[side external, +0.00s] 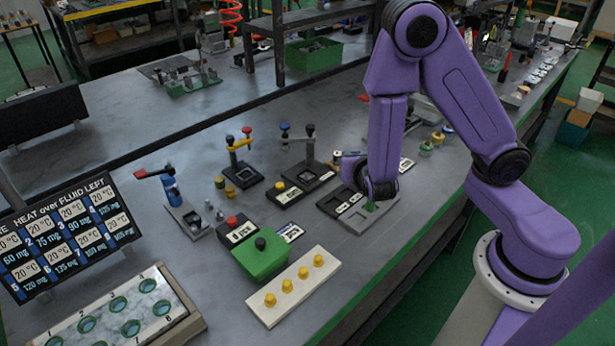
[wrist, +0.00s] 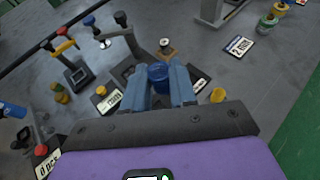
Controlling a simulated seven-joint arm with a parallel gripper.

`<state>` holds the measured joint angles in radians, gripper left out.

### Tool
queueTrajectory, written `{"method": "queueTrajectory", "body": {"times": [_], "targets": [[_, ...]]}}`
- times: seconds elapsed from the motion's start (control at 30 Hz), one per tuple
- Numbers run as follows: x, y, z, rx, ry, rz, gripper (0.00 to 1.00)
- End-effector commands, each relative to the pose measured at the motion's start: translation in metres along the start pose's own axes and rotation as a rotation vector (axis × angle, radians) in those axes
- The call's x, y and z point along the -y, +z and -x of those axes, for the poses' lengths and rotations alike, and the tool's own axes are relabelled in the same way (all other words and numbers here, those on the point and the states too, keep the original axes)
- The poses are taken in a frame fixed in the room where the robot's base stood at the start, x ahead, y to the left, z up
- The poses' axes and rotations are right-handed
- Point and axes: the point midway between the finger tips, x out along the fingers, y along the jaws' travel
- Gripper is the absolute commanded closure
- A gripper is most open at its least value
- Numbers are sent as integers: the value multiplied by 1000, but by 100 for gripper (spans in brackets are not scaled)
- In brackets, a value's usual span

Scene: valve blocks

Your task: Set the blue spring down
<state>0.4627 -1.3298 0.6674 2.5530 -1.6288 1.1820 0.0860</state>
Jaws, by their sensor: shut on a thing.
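In the wrist view a blue cylindrical piece, which I take to be the blue spring (wrist: 158,72), sits between the two blue-grey fingers of my gripper (wrist: 160,84). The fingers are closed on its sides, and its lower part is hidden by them. In the side view my purple forearm and wrist hang over the right part of the bench, and I cannot make out the fingers or the spring clearly there. Whether the spring touches anything below is not clear.
A green box (side external: 262,262) and a pale strip with yellow pegs (side external: 310,282) lie nearer the camera. A grey tray (side external: 378,218) lies below my wrist. Bare bench shows at the front right.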

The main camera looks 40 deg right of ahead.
Motion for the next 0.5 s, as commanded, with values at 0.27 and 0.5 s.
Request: {"method": "queueTrajectory", "body": {"times": [0.27,0.5], "targets": [[-12,9,-11,0,80,34,100],[-19,8,-21,2,82,37,100]]}}
